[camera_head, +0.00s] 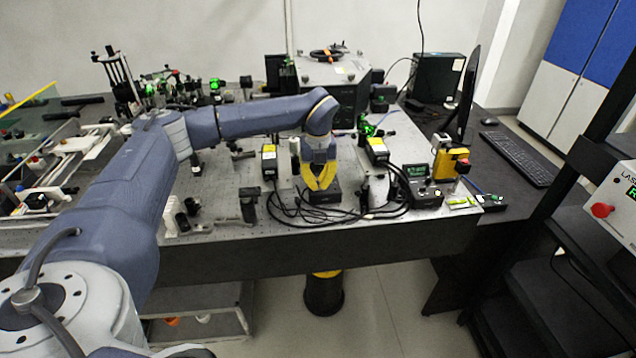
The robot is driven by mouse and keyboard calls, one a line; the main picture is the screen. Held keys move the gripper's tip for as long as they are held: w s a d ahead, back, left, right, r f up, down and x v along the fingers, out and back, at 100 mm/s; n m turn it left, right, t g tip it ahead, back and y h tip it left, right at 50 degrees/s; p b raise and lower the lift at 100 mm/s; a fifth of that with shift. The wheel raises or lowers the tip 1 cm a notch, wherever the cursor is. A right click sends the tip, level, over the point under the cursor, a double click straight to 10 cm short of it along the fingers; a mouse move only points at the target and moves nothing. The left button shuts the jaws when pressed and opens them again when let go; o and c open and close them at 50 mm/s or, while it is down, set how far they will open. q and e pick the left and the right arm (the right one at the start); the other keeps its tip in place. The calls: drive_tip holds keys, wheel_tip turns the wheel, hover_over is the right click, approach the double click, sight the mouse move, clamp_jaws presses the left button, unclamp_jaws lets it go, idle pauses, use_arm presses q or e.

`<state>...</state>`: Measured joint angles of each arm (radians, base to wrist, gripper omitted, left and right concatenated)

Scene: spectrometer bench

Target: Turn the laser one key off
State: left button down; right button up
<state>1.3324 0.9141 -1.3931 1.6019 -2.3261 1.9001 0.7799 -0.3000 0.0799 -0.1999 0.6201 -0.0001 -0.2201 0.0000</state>
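My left gripper (319,186) has yellow fingers and points down over a small black box (323,197) near the front middle of the bench. Its fingers slant in towards each other at the tips. The tips overlap the box in the picture, and I cannot tell whether they meet, touch it or hold anything. A similar black controller (422,187) with a lit green display stands to the right. No key can be made out; the gripper covers much of the first box. My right gripper is not in view.
Black cables (370,211) loop along the bench front. Two black modules with yellow labels (269,160) (376,148) stand behind. A yellow box with a red button (452,160), a monitor (467,95) and a keyboard (515,157) are to the right.

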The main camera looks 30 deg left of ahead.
sight(318, 182)
use_arm(q)
drive_tip(key=c, duration=1.6)
unclamp_jaws()
drive_tip(key=shift+r, duration=0.15)
wheel_tip(318, 182, up, 12)
drive_tip(key=shift+f, duration=0.1)
